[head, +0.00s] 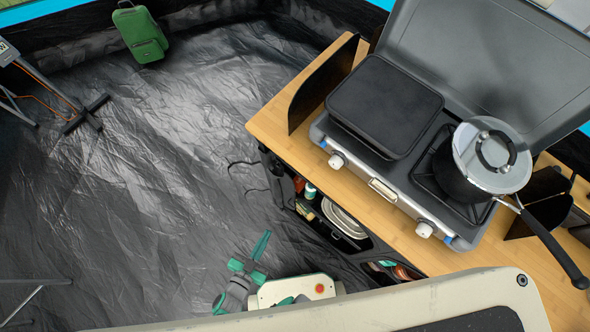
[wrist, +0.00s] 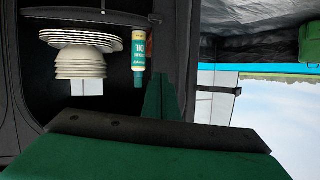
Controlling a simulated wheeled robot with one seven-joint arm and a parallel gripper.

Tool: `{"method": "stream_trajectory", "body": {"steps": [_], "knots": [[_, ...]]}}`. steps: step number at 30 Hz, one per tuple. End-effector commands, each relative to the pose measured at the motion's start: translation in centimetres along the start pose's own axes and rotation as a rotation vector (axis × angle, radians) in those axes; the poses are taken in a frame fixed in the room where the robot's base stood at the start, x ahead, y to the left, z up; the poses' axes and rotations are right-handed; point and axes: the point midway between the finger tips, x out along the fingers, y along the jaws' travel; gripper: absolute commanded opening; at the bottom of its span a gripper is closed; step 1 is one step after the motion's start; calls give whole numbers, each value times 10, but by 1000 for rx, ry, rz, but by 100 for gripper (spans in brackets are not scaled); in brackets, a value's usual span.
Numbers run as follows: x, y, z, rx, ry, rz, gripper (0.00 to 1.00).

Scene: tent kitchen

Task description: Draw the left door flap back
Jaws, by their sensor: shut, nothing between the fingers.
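My gripper (head: 262,245) is low on the floor side of the kitchen unit, in front of its open cupboard front. Its green fingers also show in the wrist view (wrist: 163,97), pressed together with nothing between them. A dark fabric strip (wrist: 178,40) borders the cupboard opening in the wrist view; it seems to be a door flap, but I cannot tell which one. In the head view, dark fabric (head: 284,187) hangs at the far end of the cupboard front. I cannot tell whether the fingertips touch any fabric.
Above the cupboard, a stove (head: 380,125) bears a lidded pot (head: 470,170). A green suitcase (head: 140,35) stands far back. The dark floor (head: 150,170) is largely clear.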

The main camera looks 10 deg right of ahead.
Motion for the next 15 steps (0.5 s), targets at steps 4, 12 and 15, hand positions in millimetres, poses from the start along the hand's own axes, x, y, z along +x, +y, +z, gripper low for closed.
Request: {"method": "stream_trajectory", "body": {"steps": [4,12,15], "knots": [[-31,21,-48,-35,9,-112,0],[-68,56,-155,-132,28,-318,0],[-77,62,-199,-176,37,-393,0]]}}
